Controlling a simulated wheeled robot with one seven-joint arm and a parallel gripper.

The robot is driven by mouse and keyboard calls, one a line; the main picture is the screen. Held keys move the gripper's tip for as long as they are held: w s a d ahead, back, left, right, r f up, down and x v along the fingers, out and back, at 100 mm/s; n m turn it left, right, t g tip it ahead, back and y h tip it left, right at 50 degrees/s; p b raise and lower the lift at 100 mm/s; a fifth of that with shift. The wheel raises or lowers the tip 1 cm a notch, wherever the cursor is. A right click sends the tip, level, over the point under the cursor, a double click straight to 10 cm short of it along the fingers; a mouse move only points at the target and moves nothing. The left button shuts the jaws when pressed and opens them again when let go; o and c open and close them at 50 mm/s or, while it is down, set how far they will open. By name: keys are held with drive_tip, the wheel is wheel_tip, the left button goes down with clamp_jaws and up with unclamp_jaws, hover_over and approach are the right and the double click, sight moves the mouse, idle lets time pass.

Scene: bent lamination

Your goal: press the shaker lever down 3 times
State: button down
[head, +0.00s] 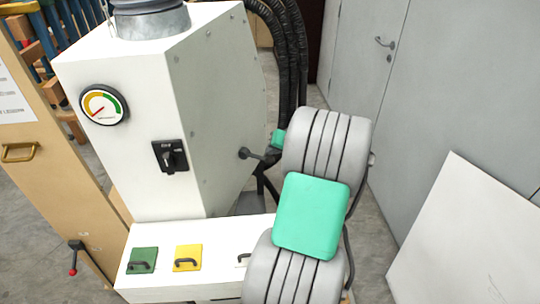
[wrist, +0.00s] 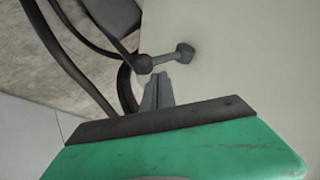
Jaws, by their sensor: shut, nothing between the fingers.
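The dark shaker lever (head: 250,154) sticks out from the right side of the white machine cabinet. In the wrist view, the lever (wrist: 168,57) runs from a mount on the white panel to a rounded knob (wrist: 144,64). My gripper (wrist: 156,80) is shut and empty, with its grey fingertips close to the knob and rod. I cannot tell whether they touch. In the head view, my arm hides most of the gripper; only part of its green housing shows beside the lever's end.
The white cabinet (head: 120,150) carries a gauge (head: 104,104) and a black switch (head: 170,155). Black hoses (head: 290,50) hang behind my arm. A white board (head: 465,245) leans at the right near grey doors (head: 440,100). A red-knobbed handle (head: 75,256) is at the lower left.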

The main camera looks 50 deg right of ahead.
drive_tip(key=shift+r, duration=0.2)
drive_tip(key=shift+r+p, duration=1.6)
drive_tip(key=shift+r, duration=0.95)
idle(0.7)
wheel_tip(320, 180, up, 4)
drive_tip(key=n+y+b, duration=0.1)
drive_tip(key=n, duration=1.8)
drive_tip(key=shift+d+f, duration=0.1)
drive_tip(key=shift+f, duration=0.05)
drive_tip(key=shift+f, duration=0.1)
